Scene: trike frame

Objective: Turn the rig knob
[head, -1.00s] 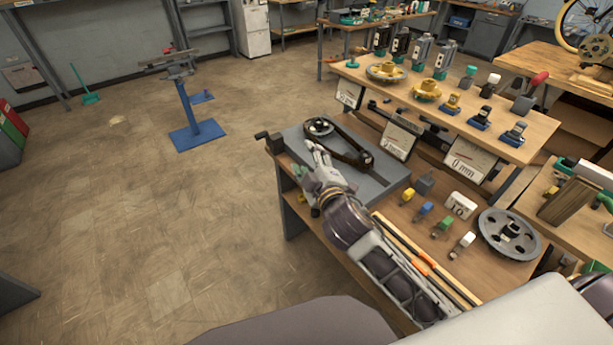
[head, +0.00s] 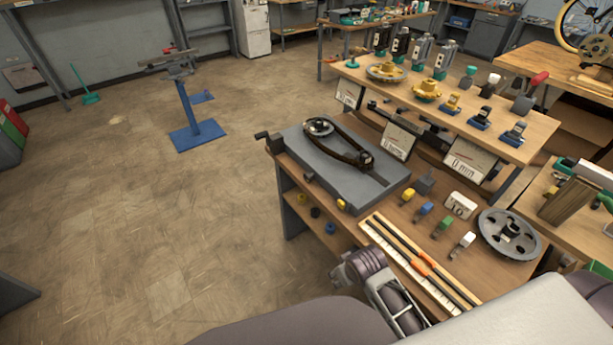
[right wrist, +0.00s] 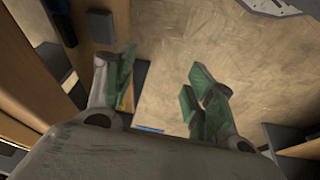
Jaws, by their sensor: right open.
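The rig is a grey slab (head: 330,185) on the near workbench, with a dark belt (head: 345,145) looped around a round pulley (head: 319,127). A black block-like handle (head: 268,141) sticks out at its left corner. A small black piece (head: 308,177) and a small yellow piece (head: 342,205) sit on its front side; I cannot tell which of these is the knob. My right gripper (right wrist: 160,88) is open and empty in the right wrist view, its green-padded fingers apart over floor. In the head view only my right arm shows, at the bottom, clear of the rig. My left gripper is out of view.
Right of the rig lie several coloured clips (head: 424,208), a grey wheel (head: 509,235) and a strip with long dark rods (head: 420,265). A raised shelf (head: 480,135) with gauges stands behind. The floor (head: 140,220) to the left is open.

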